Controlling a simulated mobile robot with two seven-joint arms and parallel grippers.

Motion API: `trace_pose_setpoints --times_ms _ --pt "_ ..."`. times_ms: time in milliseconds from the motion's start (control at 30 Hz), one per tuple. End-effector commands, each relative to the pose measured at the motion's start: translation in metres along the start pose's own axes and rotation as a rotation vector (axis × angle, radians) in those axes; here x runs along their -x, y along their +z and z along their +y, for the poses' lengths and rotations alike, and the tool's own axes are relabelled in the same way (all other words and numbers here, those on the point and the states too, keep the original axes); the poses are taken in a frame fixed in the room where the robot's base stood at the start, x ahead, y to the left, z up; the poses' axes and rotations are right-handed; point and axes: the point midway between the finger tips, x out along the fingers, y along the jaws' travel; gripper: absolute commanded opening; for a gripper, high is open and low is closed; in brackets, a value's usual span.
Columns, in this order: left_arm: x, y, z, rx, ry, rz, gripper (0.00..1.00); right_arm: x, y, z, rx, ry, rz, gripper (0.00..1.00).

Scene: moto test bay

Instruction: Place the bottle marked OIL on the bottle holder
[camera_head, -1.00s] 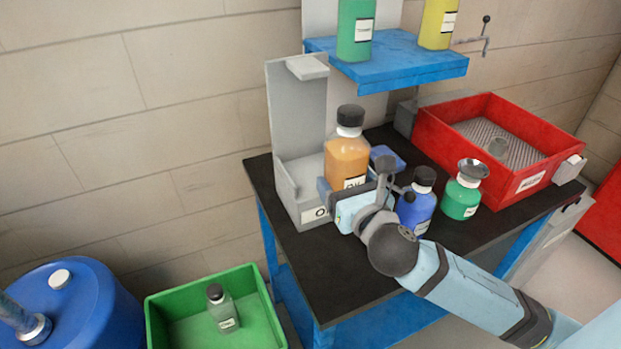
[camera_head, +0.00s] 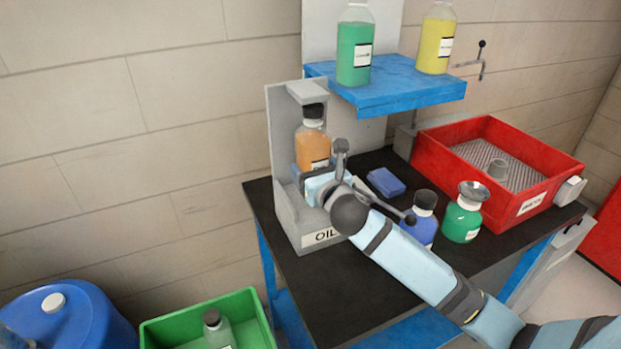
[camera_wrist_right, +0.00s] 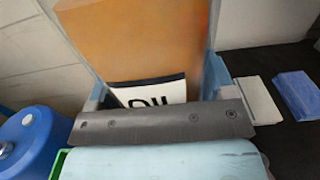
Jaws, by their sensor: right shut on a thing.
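The orange OIL bottle (camera_head: 312,145) with a black cap is inside the grey bottle holder (camera_head: 283,135), under its top lip. The holder has a label reading OIL on its front base. My right gripper (camera_head: 318,178) is shut on the bottle, and its fingers sit on both sides of it. In the right wrist view the orange bottle (camera_wrist_right: 140,45) fills the space between the fingers, with its label partly visible. The bottle looks upright. Its bottom is hidden by my gripper, so I cannot tell whether it touches the holder floor. My left gripper is not in view.
A blue bottle (camera_head: 420,222) and a green bottle with a funnel-like top (camera_head: 463,215) stand right of my forearm. A blue block (camera_head: 386,182) lies behind. A red tray (camera_head: 540,165) is at right. A blue shelf (camera_head: 395,88) holds two bottles. A green crate (camera_head: 262,325) is below left.

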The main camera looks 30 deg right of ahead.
Motion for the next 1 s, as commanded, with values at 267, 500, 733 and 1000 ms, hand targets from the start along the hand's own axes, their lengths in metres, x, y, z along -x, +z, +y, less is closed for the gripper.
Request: trace_pose_setpoints --times_ms 267,500,733,1000 --pt "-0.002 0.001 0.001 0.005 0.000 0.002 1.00 -0.013 -0.008 0.000 -0.002 0.000 -0.001 0.35" --pt "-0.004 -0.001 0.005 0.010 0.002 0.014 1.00 -0.013 -0.035 0.000 -0.001 -0.001 -0.001 0.35" --pt "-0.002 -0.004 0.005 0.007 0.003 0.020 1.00 -0.013 -0.034 0.000 0.001 0.000 -0.002 0.35" --pt "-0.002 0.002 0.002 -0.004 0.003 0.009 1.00 -0.013 -0.038 0.000 0.000 0.000 0.001 0.87"
